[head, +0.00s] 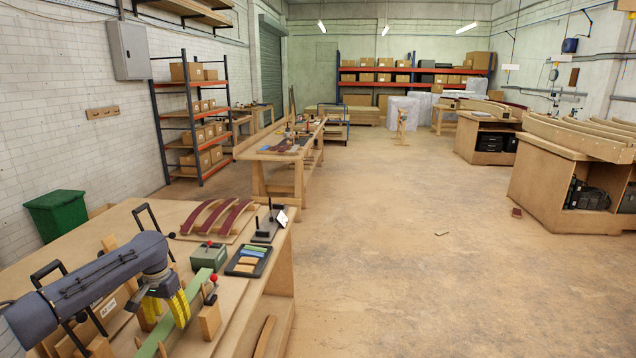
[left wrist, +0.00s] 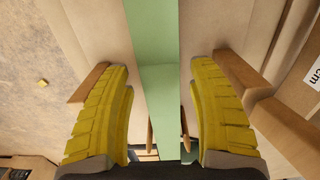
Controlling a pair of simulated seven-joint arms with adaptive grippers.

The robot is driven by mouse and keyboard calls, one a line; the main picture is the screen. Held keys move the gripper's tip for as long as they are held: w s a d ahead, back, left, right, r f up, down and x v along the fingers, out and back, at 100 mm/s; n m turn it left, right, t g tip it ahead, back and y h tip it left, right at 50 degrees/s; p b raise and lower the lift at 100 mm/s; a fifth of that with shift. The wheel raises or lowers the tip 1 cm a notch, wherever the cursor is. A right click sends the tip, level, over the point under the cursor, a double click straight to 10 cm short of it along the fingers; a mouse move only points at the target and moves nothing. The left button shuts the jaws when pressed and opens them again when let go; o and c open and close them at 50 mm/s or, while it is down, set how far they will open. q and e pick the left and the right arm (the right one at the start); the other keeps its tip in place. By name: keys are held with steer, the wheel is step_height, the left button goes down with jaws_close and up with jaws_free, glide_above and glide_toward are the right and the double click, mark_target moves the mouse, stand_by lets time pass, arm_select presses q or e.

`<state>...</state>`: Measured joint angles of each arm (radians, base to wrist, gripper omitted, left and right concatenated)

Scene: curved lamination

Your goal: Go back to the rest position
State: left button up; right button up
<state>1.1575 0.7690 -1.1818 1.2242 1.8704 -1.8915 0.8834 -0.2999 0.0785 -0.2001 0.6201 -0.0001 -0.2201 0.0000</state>
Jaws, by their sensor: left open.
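My left gripper (head: 166,307) has yellow ribbed fingers and hangs over the near workbench at the lower left of the head view. In the left wrist view its two fingers (left wrist: 160,110) are spread apart. A long green strip (left wrist: 158,90) runs between them, with a visible gap on each side. The same green strip (head: 170,325) lies along the bench in the head view, partly hidden by the gripper. My right gripper is not in view.
The near workbench (head: 185,217) carries curved dark red strips (head: 217,217), a black tray of coloured blocks (head: 249,260), a green-grey box (head: 208,256) and black clamps. A wooden block (head: 209,319) stands close to the gripper. Open floor (head: 430,270) lies to the right.

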arm_select(q)
steer(key=shift+r, duration=0.2)
step_height(320, 180, up, 12)
step_height(320, 180, down, 12)
step_height(320, 180, up, 20)
steer(key=s+d+f, duration=0.2)
steer(key=s+d, duration=0.1)
steer(key=d, duration=0.2)
steer(key=s+d+f, duration=0.3)
steer(key=d, duration=0.2)
steer(key=shift+d+f+n, duration=0.25)
steer(key=shift+d+n, duration=0.05)
steer(key=shift+n, duration=0.1)
stand_by(1.2)
steer(key=shift+s, duration=0.1)
